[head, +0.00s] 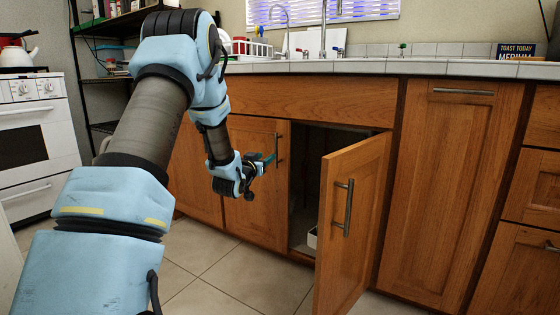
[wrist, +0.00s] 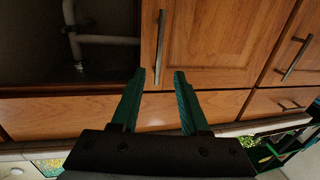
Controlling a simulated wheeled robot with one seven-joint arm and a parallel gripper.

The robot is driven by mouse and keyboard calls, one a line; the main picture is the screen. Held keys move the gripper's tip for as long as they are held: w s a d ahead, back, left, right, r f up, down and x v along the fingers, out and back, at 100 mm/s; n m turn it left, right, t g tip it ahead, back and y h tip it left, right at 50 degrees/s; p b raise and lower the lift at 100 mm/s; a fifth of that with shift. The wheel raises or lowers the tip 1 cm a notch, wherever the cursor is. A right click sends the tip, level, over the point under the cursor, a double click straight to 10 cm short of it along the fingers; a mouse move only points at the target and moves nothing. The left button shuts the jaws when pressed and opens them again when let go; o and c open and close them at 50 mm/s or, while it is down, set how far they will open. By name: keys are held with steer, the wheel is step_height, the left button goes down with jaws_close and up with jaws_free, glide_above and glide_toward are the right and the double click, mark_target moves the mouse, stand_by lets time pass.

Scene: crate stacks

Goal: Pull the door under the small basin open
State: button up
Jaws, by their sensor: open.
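Under the counter in the head view are two wooden cabinet doors. The right door (head: 352,228) stands swung well open, with a dark metal bar handle (head: 345,208). The left door (head: 254,190) looks shut, with its upright bar handle (head: 278,150) near its right edge. My gripper (head: 271,158) is at the left door's handle. In the wrist view my gripper (wrist: 157,72) is open and empty, and one end of the handle (wrist: 160,45) shows between its green fingers. I cannot tell whether the fingers reach around the bar.
The open compartment (wrist: 70,60) shows pale pipes (wrist: 105,40). Faucets (head: 323,35) rise above the tiled counter (head: 400,67). A white stove (head: 36,140) and dark shelf stand at left. More cabinets (head: 450,190) are at right. The tiled floor (head: 250,275) in front is clear.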

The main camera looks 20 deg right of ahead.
mark_target(276, 149)
steer(key=b+x, duration=0.2)
steer(key=x, duration=0.9)
steer(key=shift+s, duration=0.1)
steer(key=shift+c, duration=0.4)
jaws_close()
stand_by(0.8)
